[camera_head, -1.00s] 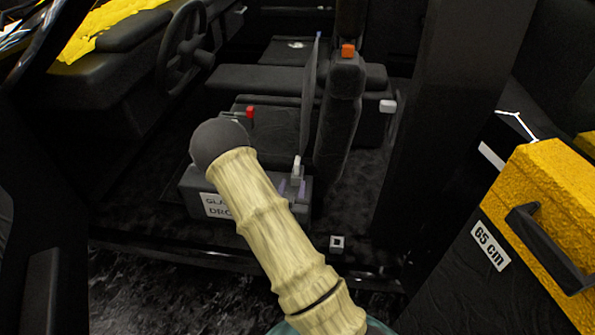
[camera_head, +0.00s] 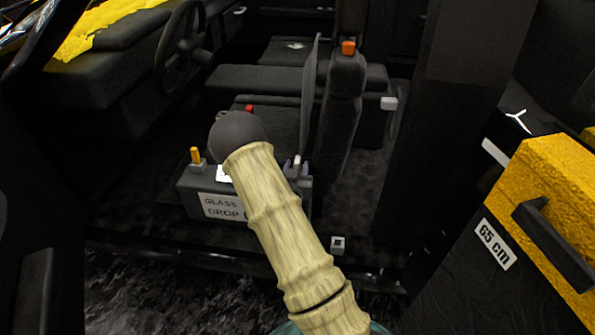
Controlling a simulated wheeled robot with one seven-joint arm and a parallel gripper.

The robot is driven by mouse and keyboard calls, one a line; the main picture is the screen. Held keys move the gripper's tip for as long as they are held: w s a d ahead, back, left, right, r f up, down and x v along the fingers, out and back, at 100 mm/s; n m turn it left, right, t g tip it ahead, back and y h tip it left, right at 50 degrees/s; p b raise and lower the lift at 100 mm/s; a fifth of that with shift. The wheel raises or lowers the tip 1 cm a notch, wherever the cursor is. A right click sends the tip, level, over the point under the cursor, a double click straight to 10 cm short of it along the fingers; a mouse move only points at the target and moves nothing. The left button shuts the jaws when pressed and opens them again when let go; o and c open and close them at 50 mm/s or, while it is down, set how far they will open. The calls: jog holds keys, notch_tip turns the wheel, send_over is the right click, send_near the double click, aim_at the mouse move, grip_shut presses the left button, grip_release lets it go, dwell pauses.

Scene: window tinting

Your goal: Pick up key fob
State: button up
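I cannot pick out a key fob for certain. A small pale square piece with a dark centre (camera_head: 337,245) sits on the door sill, and a small pale mark (camera_head: 297,44) shows on the far seat; both are too small to identify. My beige arm reaches up into the vehicle and ends in a dark rounded joint over the box labelled "GLASS DROP" (camera_head: 219,207). My gripper's fingers are not visible, and the arm hides part of the box.
The box holds a yellow-handled item (camera_head: 196,155) and a pale upright item (camera_head: 296,166). A red-tipped item (camera_head: 249,109) shows behind my arm. A dark seat (camera_head: 340,120) stands behind it.

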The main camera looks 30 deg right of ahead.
jog(key=shift+x, duration=0.85)
grip_shut()
